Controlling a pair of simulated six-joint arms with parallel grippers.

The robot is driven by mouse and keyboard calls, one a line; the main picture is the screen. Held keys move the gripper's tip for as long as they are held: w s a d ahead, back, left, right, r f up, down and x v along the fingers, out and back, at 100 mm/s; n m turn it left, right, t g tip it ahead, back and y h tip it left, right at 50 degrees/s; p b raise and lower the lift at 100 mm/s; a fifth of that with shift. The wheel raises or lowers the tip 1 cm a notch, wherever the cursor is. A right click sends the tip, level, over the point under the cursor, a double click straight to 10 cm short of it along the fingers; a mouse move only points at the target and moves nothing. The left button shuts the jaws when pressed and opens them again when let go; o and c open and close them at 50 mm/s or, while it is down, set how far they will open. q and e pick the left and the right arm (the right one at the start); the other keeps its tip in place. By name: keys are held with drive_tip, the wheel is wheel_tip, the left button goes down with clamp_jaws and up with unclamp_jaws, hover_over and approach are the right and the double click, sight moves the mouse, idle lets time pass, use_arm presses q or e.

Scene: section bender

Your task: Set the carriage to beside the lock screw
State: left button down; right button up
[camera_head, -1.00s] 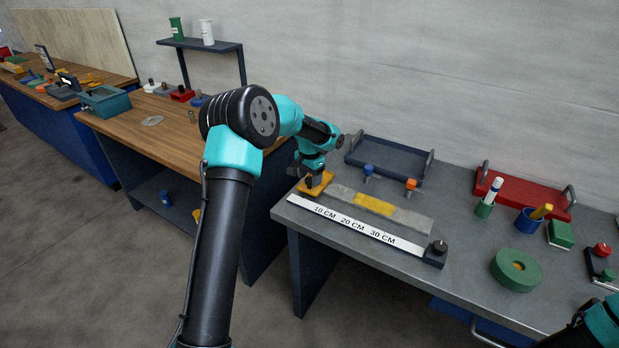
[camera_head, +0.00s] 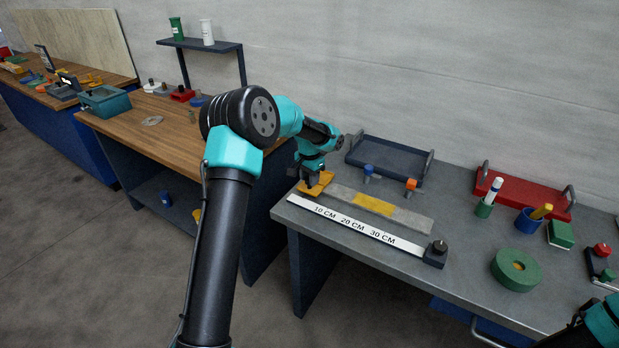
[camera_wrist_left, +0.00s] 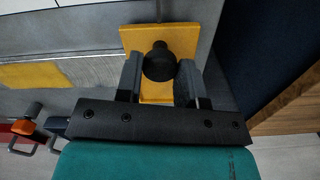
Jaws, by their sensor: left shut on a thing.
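The carriage, a yellow-orange plate (camera_head: 324,181) with a dark knob, sits at the left end of the grey rail (camera_head: 408,219). My left gripper (camera_head: 313,183) is down over it. In the left wrist view its fingers are closed on both sides of the round black knob (camera_wrist_left: 159,62), with the yellow plate (camera_wrist_left: 180,38) beneath. A black knob (camera_head: 439,246) on a dark block at the right end of the ruler looks like the lock screw, well apart from the carriage. My right gripper is out of frame.
A white ruler (camera_head: 350,227) marked 10, 20 and 30 CM runs along the rail's front. The rail has a yellow section (camera_head: 372,205). Blue (camera_head: 368,170) and orange (camera_head: 411,185) topped pieces stand behind it. A dark tray (camera_head: 385,160) lies further back.

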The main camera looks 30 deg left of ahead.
use_arm(q)
drive_tip(key=d, duration=3.7)
drive_tip(key=shift+s+d, duration=0.2)
drive_tip(key=shift+s, duration=0.1)
drive_tip(key=c, duration=0.7)
unclamp_jaws()
drive_tip(key=shift+d, duration=0.1)
drive_tip(key=shift+c, duration=0.2)
wheel_tip(320, 180, up, 18)
drive_tip(key=shift+f, duration=0.25)
